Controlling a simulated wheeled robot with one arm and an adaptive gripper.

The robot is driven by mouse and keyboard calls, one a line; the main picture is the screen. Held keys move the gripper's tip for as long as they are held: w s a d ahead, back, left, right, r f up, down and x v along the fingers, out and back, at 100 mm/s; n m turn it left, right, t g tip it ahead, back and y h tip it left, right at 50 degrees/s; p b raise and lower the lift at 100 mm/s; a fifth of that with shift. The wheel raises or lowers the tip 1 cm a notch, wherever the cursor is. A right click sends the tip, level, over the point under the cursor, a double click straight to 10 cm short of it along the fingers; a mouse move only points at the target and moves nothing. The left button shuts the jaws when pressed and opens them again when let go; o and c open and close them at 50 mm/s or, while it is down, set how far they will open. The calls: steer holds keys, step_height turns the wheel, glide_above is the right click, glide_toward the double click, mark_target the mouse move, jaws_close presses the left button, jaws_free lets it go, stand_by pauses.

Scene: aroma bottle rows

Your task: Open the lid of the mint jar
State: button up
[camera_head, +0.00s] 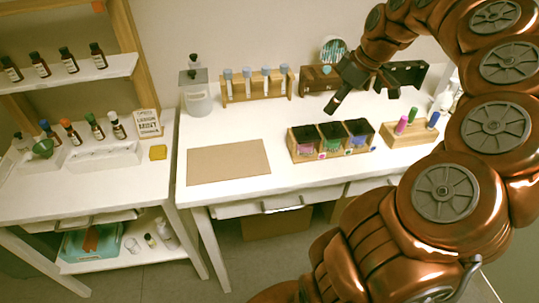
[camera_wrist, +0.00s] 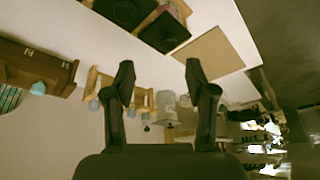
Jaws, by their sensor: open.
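No jar is legibly marked mint. A wooden tray (camera_head: 327,159) holds three dark square-topped jars in a row: one with a pink label (camera_head: 305,147), one with a green label (camera_head: 332,139) and one with a blue label (camera_head: 357,139). Their tops look dark; I cannot tell lid from opening. In the wrist view two dark jar tops (camera_wrist: 165,32) show at the top edge. My gripper (camera_head: 334,104) hangs above the table behind the tray, apart from the jars. In the wrist view my gripper (camera_wrist: 160,66) has its fingers spread with nothing between them.
A test tube rack (camera_head: 256,97) and a grey canister (camera_head: 197,98) stand behind a brown mat (camera_head: 228,163). A wooden drawer box (camera_head: 318,80) is near my gripper. A block (camera_head: 408,137) with coloured pegs stands right of the tray. The table around the mat is clear.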

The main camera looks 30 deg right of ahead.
steer(key=s+a+g, duration=0.1)
steer(key=s+a, duration=0.2)
steer(key=a, duration=0.9)
steer(key=s+a+f+g, duration=0.1)
steer(key=s+a, duration=0.3)
steer(key=a, duration=0.7)
steer(key=shift+a+f+m+g+h, duration=0.3)
steer(key=shift+a+m+g, duration=0.1)
steer(key=shift+g, duration=0.1)
